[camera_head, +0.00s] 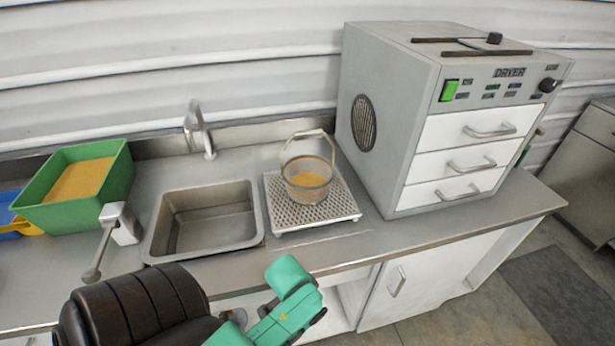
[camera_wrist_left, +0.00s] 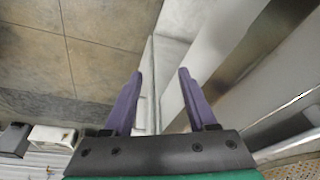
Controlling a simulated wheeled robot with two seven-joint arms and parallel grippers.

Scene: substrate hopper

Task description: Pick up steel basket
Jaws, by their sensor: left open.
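The steel basket (camera_head: 306,190) is a small round mesh basket with a raised handle. It stands upright on a perforated tray on the counter and holds some orange-yellow material. My left gripper shows in the left wrist view (camera_wrist_left: 163,85) with its two purple fingers apart and nothing between them. In the head view my teal left wrist is at the counter's front edge, in front of and below the basket, well apart from it; its fingers are hidden there. The basket is not visible in the left wrist view. My right gripper is in neither view.
The perforated tray (camera_head: 338,212) sits between a sink (camera_head: 255,222) with a faucet (camera_head: 197,130) and a grey dryer (camera_head: 395,60) with white drawers. A green bin (camera_head: 115,178) of yellow material and a lever device (camera_head: 115,222) are at left. Counter front right is clear.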

